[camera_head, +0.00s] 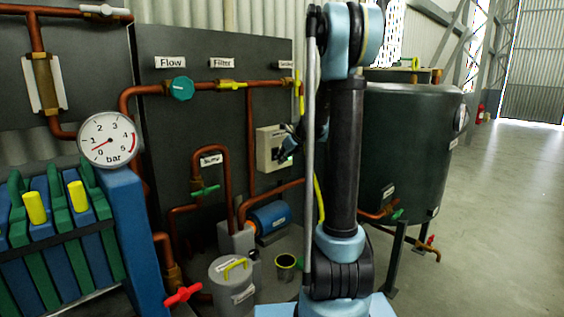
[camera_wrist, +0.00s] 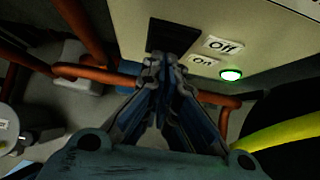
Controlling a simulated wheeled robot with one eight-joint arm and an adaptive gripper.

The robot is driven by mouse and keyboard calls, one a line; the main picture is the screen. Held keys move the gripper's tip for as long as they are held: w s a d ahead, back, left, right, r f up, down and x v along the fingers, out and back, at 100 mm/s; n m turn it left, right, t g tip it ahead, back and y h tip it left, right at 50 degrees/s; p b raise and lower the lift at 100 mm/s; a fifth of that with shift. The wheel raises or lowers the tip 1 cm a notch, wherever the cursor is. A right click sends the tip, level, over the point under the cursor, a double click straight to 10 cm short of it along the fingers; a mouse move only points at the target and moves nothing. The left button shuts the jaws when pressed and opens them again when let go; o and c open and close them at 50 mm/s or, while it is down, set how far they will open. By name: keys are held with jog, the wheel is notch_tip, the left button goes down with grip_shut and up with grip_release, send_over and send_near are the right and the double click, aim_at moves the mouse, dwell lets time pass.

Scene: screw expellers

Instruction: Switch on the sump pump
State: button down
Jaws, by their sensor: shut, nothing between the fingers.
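A beige switch box (camera_head: 270,153) hangs on the dark panel; it fills the top of the wrist view (camera_wrist: 275,48). It carries an "Off" label (camera_wrist: 224,46), an "On" label (camera_wrist: 203,62) and a brightly lit green lamp (camera_wrist: 231,75). A dark switch area (camera_wrist: 174,36) lies left of the labels, partly behind my fingertips. My gripper (camera_wrist: 163,66) is shut and empty, its tips close at the box's switch area; I cannot tell whether they touch. In the head view my gripper (camera_head: 285,152) is at the box's right side. A blue motor pump (camera_head: 270,217) stands below.
Copper pipes with valves run over the dark panel (camera_head: 185,60). A grey lidded pot (camera_head: 231,290) stands in front of the pump. A large green tank (camera_head: 415,140) is behind my arm at right. The floor (camera_head: 500,220) farther right is clear.

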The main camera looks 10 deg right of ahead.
jog(key=shift+r, duration=0.75)
jog(key=shift+w, duration=0.1)
jog(key=s+d+f+v, duration=0.1)
jog(key=v, duration=1.2)
jog(key=shift+f, duration=0.2)
jog(key=shift+s, duration=0.1)
